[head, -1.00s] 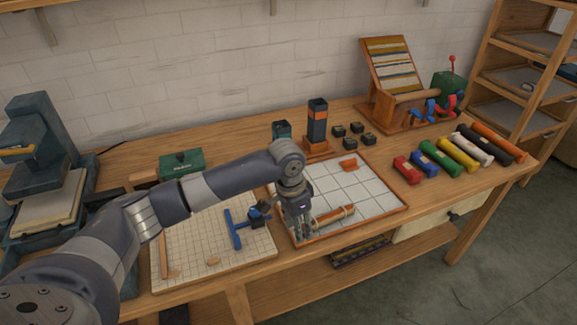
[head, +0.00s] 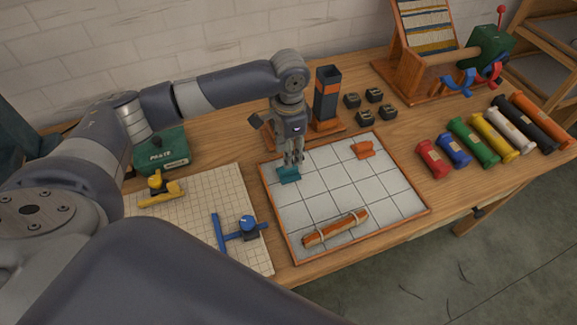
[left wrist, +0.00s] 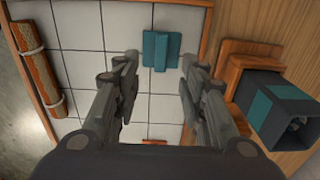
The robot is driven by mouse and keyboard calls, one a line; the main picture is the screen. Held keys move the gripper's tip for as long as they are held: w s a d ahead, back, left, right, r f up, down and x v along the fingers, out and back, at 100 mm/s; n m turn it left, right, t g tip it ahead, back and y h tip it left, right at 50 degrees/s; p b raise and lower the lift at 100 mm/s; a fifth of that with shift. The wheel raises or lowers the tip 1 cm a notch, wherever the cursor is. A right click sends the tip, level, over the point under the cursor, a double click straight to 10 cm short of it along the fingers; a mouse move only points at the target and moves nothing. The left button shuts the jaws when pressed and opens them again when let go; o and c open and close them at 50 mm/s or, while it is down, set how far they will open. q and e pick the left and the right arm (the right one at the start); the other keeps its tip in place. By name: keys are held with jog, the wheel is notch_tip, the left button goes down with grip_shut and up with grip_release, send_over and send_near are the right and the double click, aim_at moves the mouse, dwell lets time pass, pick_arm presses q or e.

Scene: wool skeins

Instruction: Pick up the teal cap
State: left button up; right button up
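The teal cap (head: 288,175) lies on the white gridded tray (head: 340,192), near its back left corner. In the left wrist view the cap (left wrist: 161,50) is a small teal plate with a raised bar across its middle. My left gripper (head: 293,160) points down just above the cap. In the left wrist view its fingers (left wrist: 158,66) are apart and empty, one to each side of the cap. Whether they touch it I cannot tell. My right gripper is not in view.
An orange cap (head: 363,150) and a tied orange-brown roll (head: 336,230) lie on the same tray. A teal-banded dark holder (left wrist: 276,105) stands close to the gripper. Colored skeins (head: 473,142) lie at right.

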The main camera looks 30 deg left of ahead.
aim_at(288, 171)
pick_arm(q)
jog(key=shift+s+f, duration=0.1)
jog(key=shift+f, duration=0.7)
notch_tip(288, 171, down, 4)
jog(key=shift+a+f+p, duration=0.15)
jog(key=shift+f+p, duration=0.05)
jog(key=shift+p, duration=0.45)
jog(key=shift+f, duration=0.5)
jog(key=c, duration=0.8)
jog(key=shift+c, duration=0.4)
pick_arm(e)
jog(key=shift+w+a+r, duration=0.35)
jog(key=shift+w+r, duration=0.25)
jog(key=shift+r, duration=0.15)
